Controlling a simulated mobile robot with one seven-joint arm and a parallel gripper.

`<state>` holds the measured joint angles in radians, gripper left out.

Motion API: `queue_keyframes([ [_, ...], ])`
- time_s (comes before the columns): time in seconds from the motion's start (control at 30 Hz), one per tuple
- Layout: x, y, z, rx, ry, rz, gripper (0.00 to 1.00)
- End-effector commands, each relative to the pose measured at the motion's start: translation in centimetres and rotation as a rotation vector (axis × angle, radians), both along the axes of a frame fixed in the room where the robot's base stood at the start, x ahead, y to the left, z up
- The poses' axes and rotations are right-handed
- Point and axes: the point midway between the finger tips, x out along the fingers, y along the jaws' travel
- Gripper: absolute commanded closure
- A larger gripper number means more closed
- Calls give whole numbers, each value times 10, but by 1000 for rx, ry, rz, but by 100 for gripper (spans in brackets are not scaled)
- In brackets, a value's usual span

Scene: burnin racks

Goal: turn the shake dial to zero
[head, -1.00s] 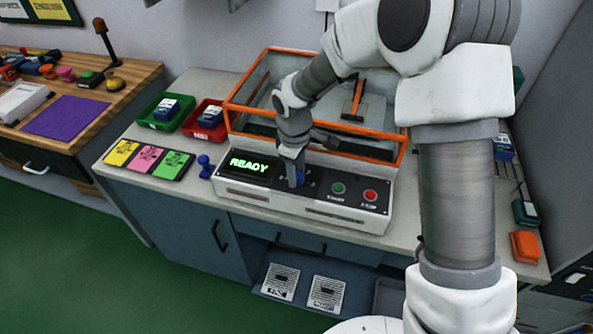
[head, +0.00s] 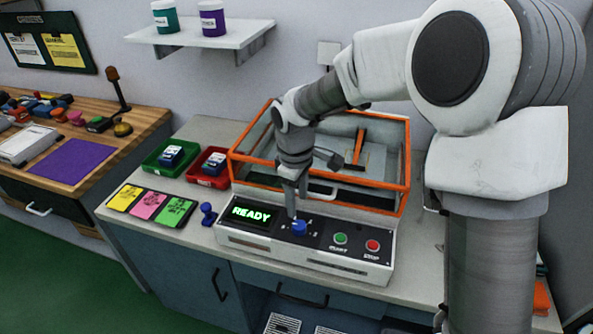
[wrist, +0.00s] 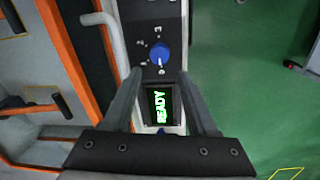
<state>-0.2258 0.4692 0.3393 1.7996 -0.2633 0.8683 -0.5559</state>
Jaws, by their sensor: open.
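The shake dial is a blue knob (head: 299,227) on the white machine's dark front panel (head: 318,236), between the green READY display (head: 251,214) and the green button. In the wrist view the blue dial (wrist: 159,54) shows beyond the fingertips, with small marks around it and a pale pointer line on it; I cannot read the setting. My gripper (head: 291,212) points down just above the dial. In the wrist view its two fingers (wrist: 161,74) are apart with nothing between them, on either side of the line to the dial.
A green button (head: 340,238) and a red button (head: 372,245) sit right of the dial. The orange-framed clear cover (head: 404,170) with its handle stands behind the panel. Red (head: 194,176) and green bins are at the left, with a blue knob-like piece (head: 208,213) beside the machine.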

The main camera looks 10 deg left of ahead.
Motion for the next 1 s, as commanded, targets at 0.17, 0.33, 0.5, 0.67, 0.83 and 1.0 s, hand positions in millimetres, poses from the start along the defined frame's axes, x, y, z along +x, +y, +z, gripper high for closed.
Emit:
queue_keyframes([
  [0.17, -1, 1, 45, 2, -5, -1, 42],
  [0.33, -4, 1, 72, 1, -3, 0, 42],
  [0.5, -5, 2, 85, 1, -1, 1, 42],
  [0.67, -5, 2, 87, 1, -1, 1, 42],
  [0.83, -5, 2, 87, 0, -1, 1, 42],
  [1.0, -5, 1, 87, 0, -1, -1, 42],
])
